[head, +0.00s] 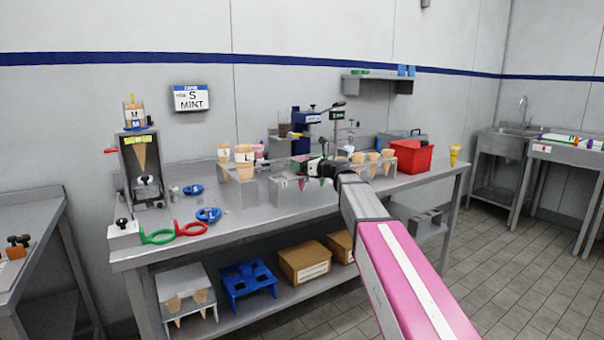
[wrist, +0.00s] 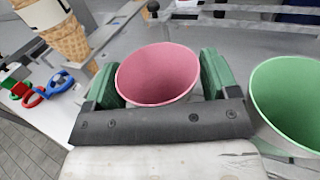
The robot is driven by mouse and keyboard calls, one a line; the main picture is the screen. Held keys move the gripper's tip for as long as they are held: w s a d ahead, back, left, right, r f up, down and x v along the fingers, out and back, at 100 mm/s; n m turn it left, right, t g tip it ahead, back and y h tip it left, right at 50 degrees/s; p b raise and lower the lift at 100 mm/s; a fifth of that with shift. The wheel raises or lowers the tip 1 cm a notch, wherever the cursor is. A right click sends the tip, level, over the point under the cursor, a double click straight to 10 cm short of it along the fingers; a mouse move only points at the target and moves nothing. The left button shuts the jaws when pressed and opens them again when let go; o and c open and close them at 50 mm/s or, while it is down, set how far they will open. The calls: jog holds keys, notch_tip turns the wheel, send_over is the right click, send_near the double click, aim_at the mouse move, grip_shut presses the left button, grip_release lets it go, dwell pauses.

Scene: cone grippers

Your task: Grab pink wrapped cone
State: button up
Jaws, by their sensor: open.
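The pink wrapped cone (wrist: 157,75) shows in the wrist view as a wide, empty pink mouth. My gripper (wrist: 159,78) is open, with one green-padded finger on each side of this cone. The cone is between the fingers, close to both pads; I cannot tell whether either pad touches it. Its lower part is hidden. In the head view my gripper (head: 316,168) is over the middle of the steel table, and the cone is small and mostly hidden there.
A green wrapped cone (wrist: 287,100) stands close to the right finger. A waffle cone (wrist: 66,38) is at upper left. On the steel table (head: 275,205) are a red bin (head: 411,157), several cones in holders and a cone dispenser (head: 145,165). The table's front middle is clear.

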jog(key=c, duration=0.3)
